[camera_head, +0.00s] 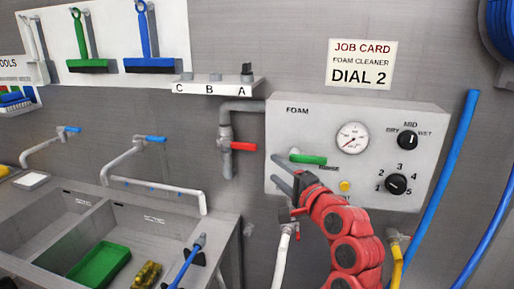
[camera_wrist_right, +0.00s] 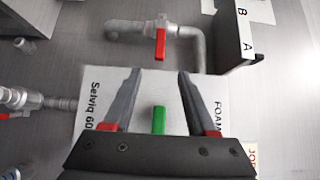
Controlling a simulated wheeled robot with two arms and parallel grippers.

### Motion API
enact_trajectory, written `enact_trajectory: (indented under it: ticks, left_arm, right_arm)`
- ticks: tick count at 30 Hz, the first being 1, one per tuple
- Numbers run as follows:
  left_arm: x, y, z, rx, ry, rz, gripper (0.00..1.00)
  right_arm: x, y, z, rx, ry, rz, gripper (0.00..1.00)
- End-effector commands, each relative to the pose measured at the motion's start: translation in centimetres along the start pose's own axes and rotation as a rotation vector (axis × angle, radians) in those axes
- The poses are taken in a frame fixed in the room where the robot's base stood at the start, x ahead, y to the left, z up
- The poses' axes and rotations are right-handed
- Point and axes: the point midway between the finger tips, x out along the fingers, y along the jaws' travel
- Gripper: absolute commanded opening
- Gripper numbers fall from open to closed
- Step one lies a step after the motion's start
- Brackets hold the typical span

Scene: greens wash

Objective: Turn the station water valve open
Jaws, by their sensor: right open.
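The grey foam box (camera_head: 385,115) on the wall carries a green lever handle (camera_head: 308,159), which points right in the head view. A red lever handle (camera_head: 243,146) is on the grey wall pipe (camera_head: 226,165) left of the box. My right gripper (camera_head: 273,169) is open, with its fingers in front of the box's lower left. In the right wrist view, the gripper (camera_wrist_right: 158,75) has the green handle (camera_wrist_right: 159,120) between its fingers from this angle, without clear contact. The red handle (camera_wrist_right: 160,45) is beyond the fingertips. My left gripper is out of view.
The box also has a gauge (camera_head: 353,138), two black dials and a yellow button (camera_head: 345,186). A small shelf (camera_head: 218,86) labelled C, B, A is above the pipe. A sink (camera_head: 130,240) is at lower left.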

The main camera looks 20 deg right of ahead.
Motion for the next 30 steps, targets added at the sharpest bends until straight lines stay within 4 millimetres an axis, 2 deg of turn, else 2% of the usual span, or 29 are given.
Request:
enact_trajectory:
  ticks: [5,21,27,30]
  left_arm:
    - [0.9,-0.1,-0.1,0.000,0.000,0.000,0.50]
    - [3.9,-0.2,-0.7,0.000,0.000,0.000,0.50]
    - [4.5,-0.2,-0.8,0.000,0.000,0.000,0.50]
    - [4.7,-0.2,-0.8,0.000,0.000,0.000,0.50]
  right_arm:
    - [2.5,-0.1,0.1,0.000,-0.004,0.006,0.57]
    - [13.2,-0.3,0.1,-0.002,-0.001,0.001,0.57]
    - [15.8,-0.1,0.1,-0.001,-0.002,0.003,0.57]
    - [16.5,-0.2,0.0,-0.001,0.000,-0.002,0.57]
